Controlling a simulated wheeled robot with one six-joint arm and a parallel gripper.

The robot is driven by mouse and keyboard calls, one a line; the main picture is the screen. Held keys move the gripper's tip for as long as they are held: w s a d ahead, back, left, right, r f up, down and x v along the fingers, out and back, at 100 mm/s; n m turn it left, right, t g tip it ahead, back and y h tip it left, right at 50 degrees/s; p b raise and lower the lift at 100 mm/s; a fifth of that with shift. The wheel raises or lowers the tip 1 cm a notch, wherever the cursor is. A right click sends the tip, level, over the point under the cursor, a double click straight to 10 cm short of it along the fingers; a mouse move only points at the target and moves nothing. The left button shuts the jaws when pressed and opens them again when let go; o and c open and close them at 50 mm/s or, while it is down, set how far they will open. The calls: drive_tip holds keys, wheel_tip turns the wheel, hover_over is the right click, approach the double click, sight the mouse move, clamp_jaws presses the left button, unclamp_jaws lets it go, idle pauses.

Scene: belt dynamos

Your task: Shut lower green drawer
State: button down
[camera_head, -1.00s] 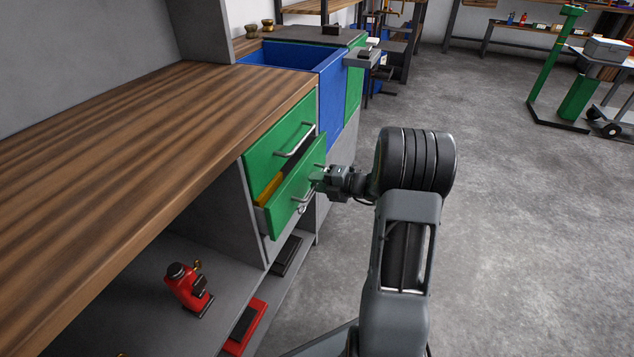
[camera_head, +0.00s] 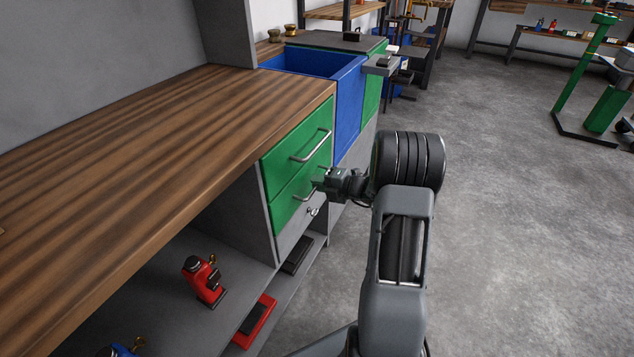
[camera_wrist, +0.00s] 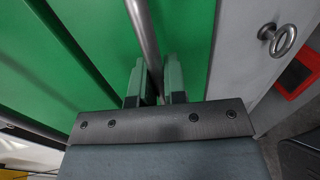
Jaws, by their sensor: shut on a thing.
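The lower green drawer (camera_head: 290,200) sits flush in the cabinet under the wooden worktop, level with the upper green drawer (camera_head: 285,140); no gap shows. Its handle (camera_head: 303,197) is partly hidden by my gripper (camera_head: 319,184). In the wrist view, the drawer's green front (camera_wrist: 194,35) fills the middle, and its metal handle bar (camera_wrist: 143,35) runs down between the two fingers of my gripper (camera_wrist: 154,85). My gripper is shut on that handle.
A grey panel with a ring pull (camera_head: 314,211) is below the drawer. A blue bin (camera_head: 345,95) is beyond the drawers.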

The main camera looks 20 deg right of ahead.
drive_tip(key=c, duration=1.2)
unclamp_jaws()
drive_tip(key=shift+w+a, duration=0.1)
drive_tip(key=p+v, duration=0.4)
drive_tip(key=v, duration=0.9)
drive_tip(key=shift+s+d, duration=0.2)
drive_tip(key=shift+s, duration=0.15)
